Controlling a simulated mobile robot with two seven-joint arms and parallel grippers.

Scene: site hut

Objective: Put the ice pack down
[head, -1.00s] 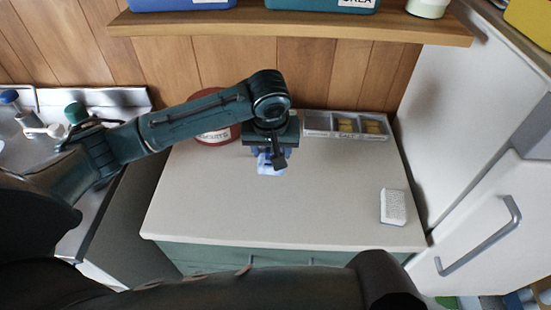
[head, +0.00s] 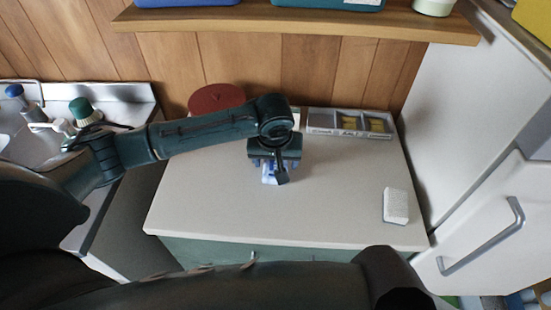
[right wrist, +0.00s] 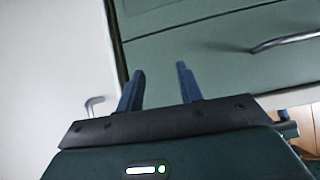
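The ice pack (head: 268,174) is a small light-blue and white thing in the head view, mostly hidden under my left gripper. My left gripper (head: 274,176) points down over the middle of the pale worktop (head: 210,205) and is shut on the ice pack. I cannot tell from this angle whether the pack touches the worktop. My right gripper (right wrist: 160,80) is open and empty in the right wrist view, in front of a green cabinet front (right wrist: 220,50).
A round red tin (head: 215,97) and a grey compartment tray (head: 350,123) stand at the back of the worktop. A white block (head: 396,206) lies at the right. A wooden shelf (head: 300,22) hangs above; a white fridge (head: 465,120) stands right. The front left worktop is clear.

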